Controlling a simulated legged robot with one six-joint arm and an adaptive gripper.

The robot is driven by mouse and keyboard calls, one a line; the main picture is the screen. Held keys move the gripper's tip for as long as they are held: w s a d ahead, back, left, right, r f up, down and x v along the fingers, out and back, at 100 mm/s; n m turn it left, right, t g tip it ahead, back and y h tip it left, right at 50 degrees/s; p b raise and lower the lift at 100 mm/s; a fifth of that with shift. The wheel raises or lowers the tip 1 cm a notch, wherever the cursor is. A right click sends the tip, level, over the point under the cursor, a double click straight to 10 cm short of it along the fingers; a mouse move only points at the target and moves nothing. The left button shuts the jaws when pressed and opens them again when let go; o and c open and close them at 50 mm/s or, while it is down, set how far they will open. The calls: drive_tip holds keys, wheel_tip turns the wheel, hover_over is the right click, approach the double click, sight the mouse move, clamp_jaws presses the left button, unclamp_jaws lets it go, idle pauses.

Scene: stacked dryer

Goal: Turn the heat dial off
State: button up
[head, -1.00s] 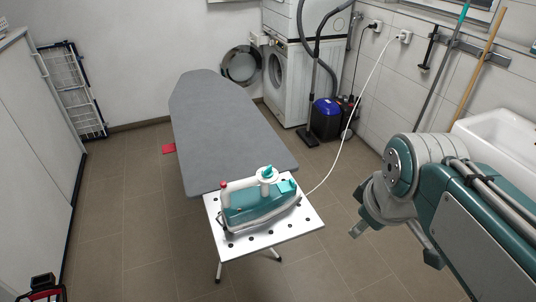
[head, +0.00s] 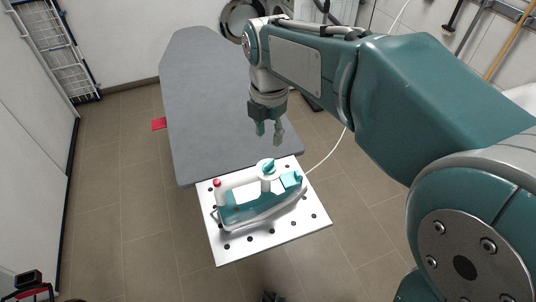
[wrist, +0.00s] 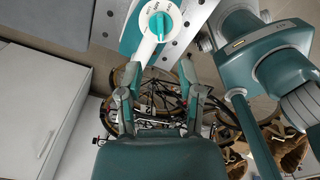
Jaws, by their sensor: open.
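The teal and white iron (head: 258,200) rests on the white perforated plate (head: 238,246) at the near end of the ironing board. Its heat dial (head: 268,167) is a teal knob on a white round face on top of the iron. In the wrist view the dial (wrist: 160,22) is at the top centre, its knob lying roughly up and down in the picture; the small markings are too small to read surely. My gripper (head: 269,131) points down just beyond the dial, apart from it. The wrist view shows its fingers (wrist: 160,74) spread and empty.
The grey ironing board (head: 205,100) stretches away behind the iron. A white cord (head: 328,154) runs from the iron toward the right wall. The wrist view shows a bicycle (wrist: 158,100) behind the fingers and a white cabinet (wrist: 40,105) at left.

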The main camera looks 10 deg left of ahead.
sight(269, 162)
wheel_tip(269, 162, down, 9)
drive_tip(key=shift+a+f, duration=0.1)
idle(0.3)
clamp_jaws()
